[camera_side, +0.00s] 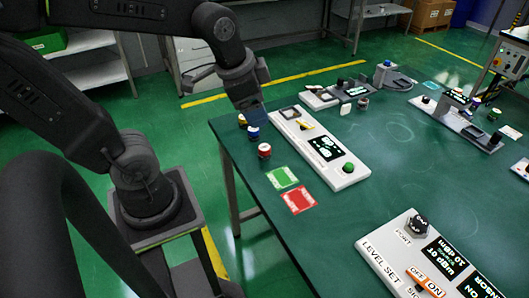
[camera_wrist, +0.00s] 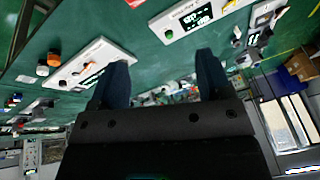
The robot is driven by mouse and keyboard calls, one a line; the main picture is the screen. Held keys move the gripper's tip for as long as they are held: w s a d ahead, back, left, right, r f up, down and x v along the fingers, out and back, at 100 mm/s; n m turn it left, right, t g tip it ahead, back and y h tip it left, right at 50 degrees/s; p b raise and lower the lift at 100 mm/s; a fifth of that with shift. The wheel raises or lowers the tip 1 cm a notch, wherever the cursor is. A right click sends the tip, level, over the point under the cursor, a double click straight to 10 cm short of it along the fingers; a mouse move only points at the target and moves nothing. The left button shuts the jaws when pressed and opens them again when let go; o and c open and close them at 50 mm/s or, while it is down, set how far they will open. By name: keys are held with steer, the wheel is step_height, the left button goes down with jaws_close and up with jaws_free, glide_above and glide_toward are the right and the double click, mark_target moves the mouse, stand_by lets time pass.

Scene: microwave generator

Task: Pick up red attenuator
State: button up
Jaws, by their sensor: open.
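The red attenuator (camera_side: 264,151) is a small red and white cylinder standing upright near the left edge of the green table (camera_side: 400,135) in the side view. A blue-topped one (camera_side: 253,133) and a yellowish one (camera_side: 242,120) stand in a row behind it. My gripper (camera_side: 252,112) hangs above and behind that row, apart from the red attenuator. In the wrist view my gripper (camera_wrist: 163,75) has its two dark blue fingers wide apart with nothing between them. Small coloured parts show at the left there, but I cannot tell which is the red attenuator.
A white instrument panel (camera_side: 318,146) with a display lies right of the row. Green (camera_side: 282,178) and red (camera_side: 300,200) cards lie in front. A larger labelled panel (camera_side: 420,265) fills the front right. More devices stand farther back. The middle of the table is mostly clear.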

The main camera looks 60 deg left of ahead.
steer(key=w+a+f+m+g, duration=0.2)
steer(key=w+a+f+m, duration=0.3)
steer(key=w+a+m, duration=0.1)
steer(key=m+g, duration=0.2)
steer(key=m, duration=0.4)
glide_toward(265, 147)
steer(key=shift+m+h, duration=0.3)
steer(key=f, duration=0.5)
steer(key=shift+s+a+f, duration=0.2)
steer(key=shift+s+a, duration=0.1)
steer(key=shift+a, duration=0.1)
steer(key=shift+w+d+f, duration=0.1)
steer(key=shift+w+f, duration=0.05)
steer(key=shift+f, duration=1.25)
steer(key=shift+w+d+f, duration=0.1)
steer(key=shift+w+f, duration=0.1)
steer(key=shift+f, duration=1.25)
steer(key=shift+c, duration=0.2)
steer(key=c, duration=1.1)
